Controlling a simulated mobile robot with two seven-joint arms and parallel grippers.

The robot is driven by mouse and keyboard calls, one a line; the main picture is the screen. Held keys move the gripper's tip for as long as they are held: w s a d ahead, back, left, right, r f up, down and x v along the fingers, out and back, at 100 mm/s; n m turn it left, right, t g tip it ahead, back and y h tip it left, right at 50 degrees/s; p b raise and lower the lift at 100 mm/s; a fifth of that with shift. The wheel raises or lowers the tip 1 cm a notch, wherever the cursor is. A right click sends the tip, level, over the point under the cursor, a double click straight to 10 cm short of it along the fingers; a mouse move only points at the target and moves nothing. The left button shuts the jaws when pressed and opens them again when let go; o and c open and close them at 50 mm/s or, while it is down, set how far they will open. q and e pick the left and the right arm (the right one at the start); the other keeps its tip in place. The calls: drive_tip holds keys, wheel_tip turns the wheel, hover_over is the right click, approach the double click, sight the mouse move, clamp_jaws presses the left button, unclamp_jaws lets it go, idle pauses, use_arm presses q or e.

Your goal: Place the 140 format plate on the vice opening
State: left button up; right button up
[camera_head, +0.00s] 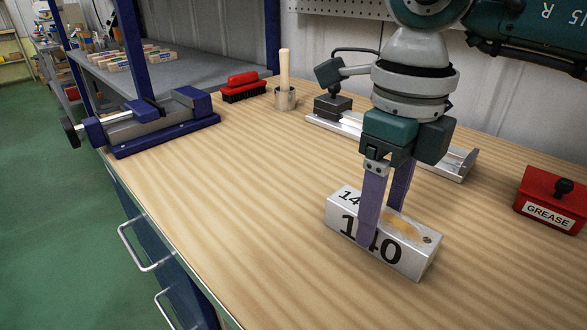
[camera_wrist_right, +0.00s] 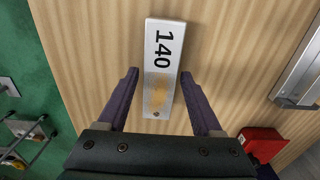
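The 140 format plate (camera_head: 412,258) is a silver block marked 140. It lies on the wooden workbench, right of centre in the head view, and also shows in the right wrist view (camera_wrist_right: 162,62). My right gripper (camera_head: 382,226) reaches down from above with its two purple fingers on either side of the plate. In the wrist view, gaps show between the open fingers (camera_wrist_right: 159,74) and the plate's long sides. The blue vice (camera_head: 165,137) stands at the bench's left edge. Its opening is hard to make out from here. My left gripper is not in view.
A red brush (camera_head: 243,86), a wooden-handled tool in a metal cup (camera_head: 285,97) and a metal rail fixture (camera_head: 455,163) stand along the back. A red grease box (camera_head: 552,199) is at the right. The bench between plate and vice is clear.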

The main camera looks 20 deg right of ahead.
clamp_jaws()
idle(0.3)
idle(0.3)
